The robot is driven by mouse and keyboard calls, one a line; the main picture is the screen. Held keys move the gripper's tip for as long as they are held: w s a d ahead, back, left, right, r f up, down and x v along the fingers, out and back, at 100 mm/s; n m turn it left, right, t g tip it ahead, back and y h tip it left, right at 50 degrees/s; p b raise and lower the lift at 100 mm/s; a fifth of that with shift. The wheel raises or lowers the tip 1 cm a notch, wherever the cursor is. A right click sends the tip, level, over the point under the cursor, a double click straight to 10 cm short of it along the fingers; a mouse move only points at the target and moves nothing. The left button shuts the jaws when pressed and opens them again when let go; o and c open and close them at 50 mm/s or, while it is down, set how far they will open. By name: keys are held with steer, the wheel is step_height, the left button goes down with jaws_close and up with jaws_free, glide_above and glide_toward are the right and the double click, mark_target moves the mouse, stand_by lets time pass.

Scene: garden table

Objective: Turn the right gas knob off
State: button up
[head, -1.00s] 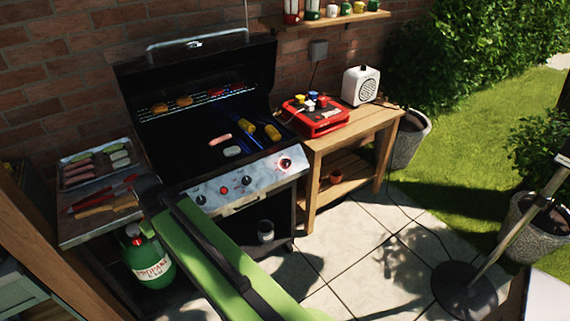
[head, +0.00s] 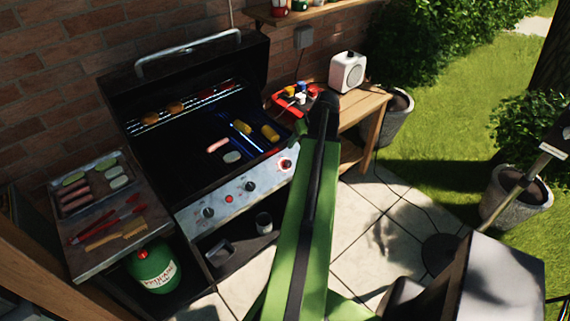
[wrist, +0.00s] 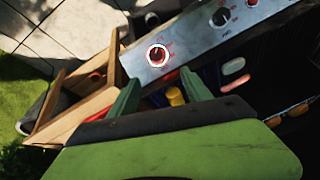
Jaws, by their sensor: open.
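The right gas knob (head: 286,164) is on the right end of the grill's silver front panel (head: 262,184), with a red ring around it. In the wrist view the knob (wrist: 158,54) shows just beyond and between my fingertips, apart from them. My gripper (wrist: 158,88) is open and empty, its two green fingers spread. In the head view my arm reaches up to the right of the panel, and its dark wrist hides most of the gripper. Blue flames (head: 240,135) show inside the right part of the grill (head: 160,155).
Other knobs (head: 250,186) sit further left on the panel. A wooden side table (head: 362,104) with a white speaker (head: 347,72) and a red device (head: 280,101) stands right of the grill. A tray of food (head: 88,183) is at left.

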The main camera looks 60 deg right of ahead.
mark_target(288, 162)
steer(key=b+x, duration=1)
steer(key=x, duration=0.1)
steer(key=b+x, duration=0.6)
steer(key=shift+s+d+f, duration=0.2)
steer(key=shift+s+f, duration=0.1)
steer(key=shift+s, duration=0.05)
steer(key=shift+r, duration=0.1)
